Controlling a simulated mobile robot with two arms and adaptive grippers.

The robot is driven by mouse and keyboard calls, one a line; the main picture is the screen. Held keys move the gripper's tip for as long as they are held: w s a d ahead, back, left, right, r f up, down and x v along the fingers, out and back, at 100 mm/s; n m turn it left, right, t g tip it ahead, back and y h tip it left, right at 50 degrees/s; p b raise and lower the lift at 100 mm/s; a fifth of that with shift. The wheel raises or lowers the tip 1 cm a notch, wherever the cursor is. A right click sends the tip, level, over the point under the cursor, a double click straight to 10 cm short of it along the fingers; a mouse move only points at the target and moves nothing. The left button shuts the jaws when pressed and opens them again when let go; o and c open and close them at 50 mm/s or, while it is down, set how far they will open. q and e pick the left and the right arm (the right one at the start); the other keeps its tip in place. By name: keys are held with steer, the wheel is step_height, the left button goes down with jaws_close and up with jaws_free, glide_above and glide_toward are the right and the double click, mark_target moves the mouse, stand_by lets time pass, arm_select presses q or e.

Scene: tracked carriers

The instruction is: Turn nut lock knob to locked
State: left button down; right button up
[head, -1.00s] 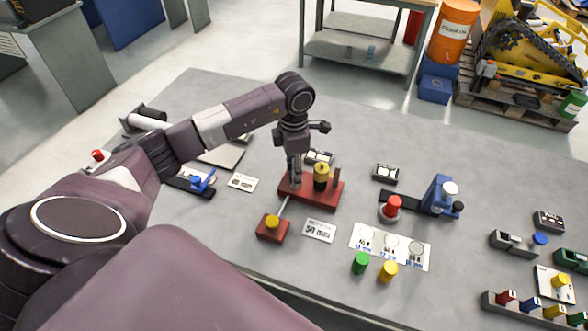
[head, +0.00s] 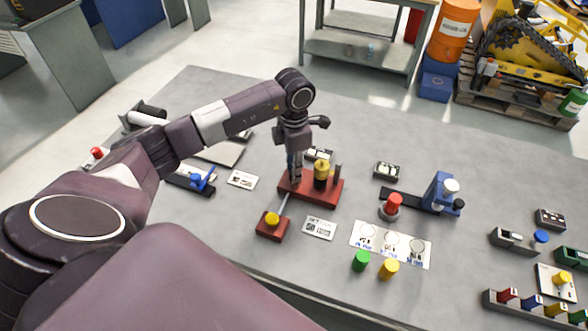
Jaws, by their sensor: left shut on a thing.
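A dark red fixture base (head: 324,195) stands near the middle of the table. It carries a yellow and black cylinder (head: 321,173) and a small dark post (head: 338,171) at its right. My left gripper (head: 295,179) points down at the left end of this base and is shut on a small part there. The fingers and wrist hide most of that part. I cannot tell whether it is the nut lock knob, nor which way it is turned. My right gripper is not in the picture.
A red block with a yellow knob (head: 272,219) and a thin rod lies in front of the base, beside a "50 mm" card (head: 320,228). A blue-posted fixture (head: 437,193) stands to the right. Green (head: 361,261) and yellow (head: 389,269) cylinders stand near the front edge.

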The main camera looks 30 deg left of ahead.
arm_select(q)
steer(key=n+b, duration=0.1)
steer(key=n, duration=0.2)
steer(key=n+b, duration=0.1)
steer(key=n, duration=0.4)
steer(key=shift+b, duration=0.3)
steer(key=n+b, duration=0.1)
steer(key=n, duration=0.7)
steer(key=shift+r+n, duration=0.1)
steer(key=shift+n, duration=0.2)
steer(key=shift+w, duration=0.1)
steer(key=c, duration=1.7)
jaws_free()
